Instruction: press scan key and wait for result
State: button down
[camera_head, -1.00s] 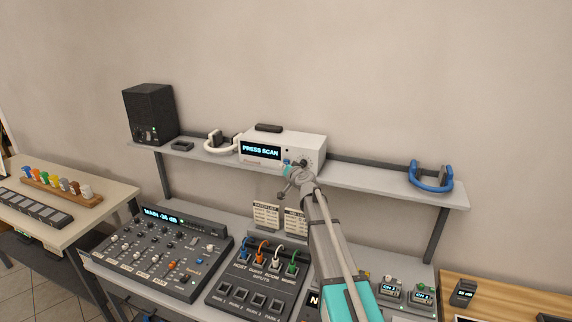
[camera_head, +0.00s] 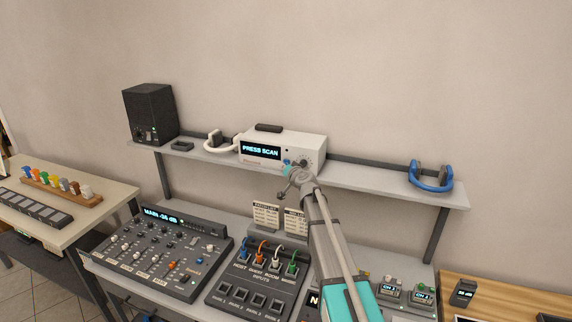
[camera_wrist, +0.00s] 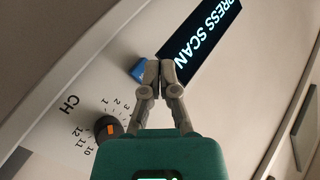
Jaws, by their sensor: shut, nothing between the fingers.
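The white scanner box (camera_head: 311,147) stands on the shelf, and its dark display (camera_head: 261,151) reads "PRESS SCAN". The display also shows in the wrist view (camera_wrist: 205,42). A blue key (camera_wrist: 138,70) sits on the box's front panel, between the display and a dark channel knob (camera_wrist: 108,128) with an orange mark. My gripper (camera_wrist: 158,66) is shut and empty. Its fingertips are right beside the blue key and overlap its edge in the wrist view; I cannot tell whether they touch it. In the head view my gripper (camera_head: 289,172) is in front of the box's lower right front.
White headphones (camera_head: 220,142) and a black speaker (camera_head: 150,114) stand left of the box on the shelf (camera_head: 380,181). Blue headphones (camera_head: 431,178) are at its right. Below are a mixer (camera_head: 165,255) and a patch panel with coloured plugs (camera_head: 262,280).

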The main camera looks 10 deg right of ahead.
jog(key=shift+w+d, duration=0.1)
jog(key=shift+w, duration=0.1)
jog(key=shift+w+d, duration=0.1)
jog(key=shift+w, duration=0.1)
jog(key=shift+w+d, duration=0.15)
jog(key=shift+w, duration=0.15)
dwell(1.0)
jog(key=shift+s, duration=0.15)
dwell(0.3)
jog(key=shift+s+a, duration=0.35)
jog(key=shift+s, duration=0.2)
jog(key=shift+s, duration=0.1)
jog(key=s+a, duration=0.1)
jog(key=s, duration=0.1)
jog(key=s+a, duration=0.1)
jog(key=s, duration=0.1)
jog(key=shift+a, duration=0.3)
dwell(0.4)
jog(key=shift+s, duration=0.1)
dwell(0.5)
